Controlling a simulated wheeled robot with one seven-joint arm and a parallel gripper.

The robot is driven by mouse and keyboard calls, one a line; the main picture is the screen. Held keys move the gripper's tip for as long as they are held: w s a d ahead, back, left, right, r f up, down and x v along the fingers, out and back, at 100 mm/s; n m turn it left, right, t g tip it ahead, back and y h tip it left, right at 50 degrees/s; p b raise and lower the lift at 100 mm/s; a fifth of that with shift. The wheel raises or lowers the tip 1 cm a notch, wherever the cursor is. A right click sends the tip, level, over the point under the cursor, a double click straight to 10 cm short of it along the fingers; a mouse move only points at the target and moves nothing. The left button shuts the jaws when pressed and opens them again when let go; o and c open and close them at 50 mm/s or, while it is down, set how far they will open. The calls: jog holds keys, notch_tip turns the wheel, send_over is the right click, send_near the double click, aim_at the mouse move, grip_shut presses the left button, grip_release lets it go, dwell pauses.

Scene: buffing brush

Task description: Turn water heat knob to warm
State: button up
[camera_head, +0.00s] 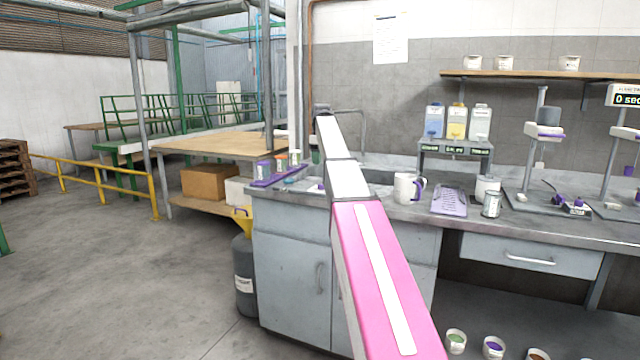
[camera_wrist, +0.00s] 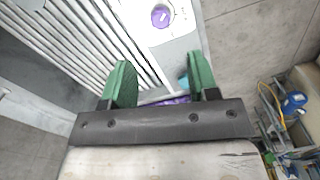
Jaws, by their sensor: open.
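My gripper (camera_wrist: 160,62) is open, its two green fingers apart with nothing held between them. In the wrist view, a round purple piece with a white mark (camera_wrist: 160,16) is on a pale surface beyond the fingers; I cannot tell whether it is the water heat knob. A small teal thing (camera_wrist: 183,79) shows beside the right finger. In the head view, my arm reaches over the left part of the counter, near the sink (camera_head: 378,177) and its grey pipe faucet (camera_head: 362,122). The arm hides part of that area, and no knob can be made out there.
A purple tray (camera_head: 268,181) with small bottles stands on the counter's left end. A white mug (camera_head: 405,188) and a purple rack (camera_head: 449,201) are right of my arm. A grey canister with a yellow funnel (camera_head: 243,262) stands on the floor.

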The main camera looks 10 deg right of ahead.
aim_at(321, 187)
notch_tip(321, 187, down, 11)
jog(key=shift+r, duration=0.2)
dwell(0.4)
jog(key=c, duration=0.9)
